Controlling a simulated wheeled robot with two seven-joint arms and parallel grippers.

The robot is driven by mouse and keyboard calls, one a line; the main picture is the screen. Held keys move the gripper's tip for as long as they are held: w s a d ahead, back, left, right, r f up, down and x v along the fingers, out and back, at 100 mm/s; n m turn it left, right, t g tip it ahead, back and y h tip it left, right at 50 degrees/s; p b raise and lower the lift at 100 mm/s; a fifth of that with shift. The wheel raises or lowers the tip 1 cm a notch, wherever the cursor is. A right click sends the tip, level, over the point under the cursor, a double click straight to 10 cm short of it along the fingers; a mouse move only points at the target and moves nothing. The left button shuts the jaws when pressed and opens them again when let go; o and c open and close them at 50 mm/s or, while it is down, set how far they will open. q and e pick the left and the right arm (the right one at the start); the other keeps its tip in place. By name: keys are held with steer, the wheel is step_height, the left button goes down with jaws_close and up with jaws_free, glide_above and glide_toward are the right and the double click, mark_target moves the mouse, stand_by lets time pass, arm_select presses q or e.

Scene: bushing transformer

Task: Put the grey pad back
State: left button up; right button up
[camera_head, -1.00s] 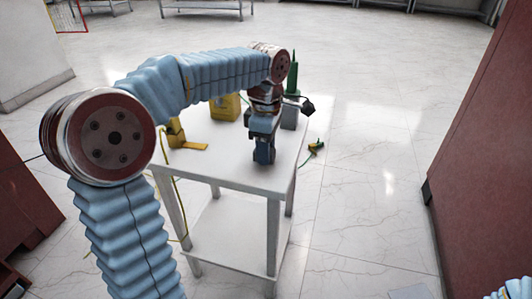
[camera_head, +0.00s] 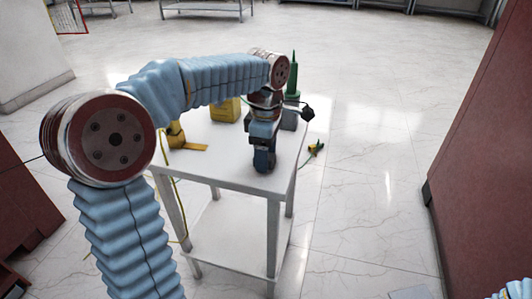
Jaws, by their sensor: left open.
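My left gripper (camera_head: 264,166) points down over the near right part of the white table (camera_head: 225,172). Its jaws are open, but the gap between the fingertips is too small to make out. I cannot pick out the grey pad with certainty. A grey block (camera_head: 289,119) stands at the table's right side, behind my left wrist and partly hidden by it. My right gripper is out of view.
A tall green cone-shaped piece (camera_head: 293,78) stands at the table's back right. A yellow box (camera_head: 226,110) and a yellow tool (camera_head: 177,138) are on the left half. A yellow-green clip (camera_head: 316,148) hangs by the right edge. A red-brown cabinet (camera_head: 485,160) stands at right.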

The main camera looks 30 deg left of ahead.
arm_select(q)
step_height(320, 180, up, 12)
steer(key=p, duration=0.2)
stand_by(0.4)
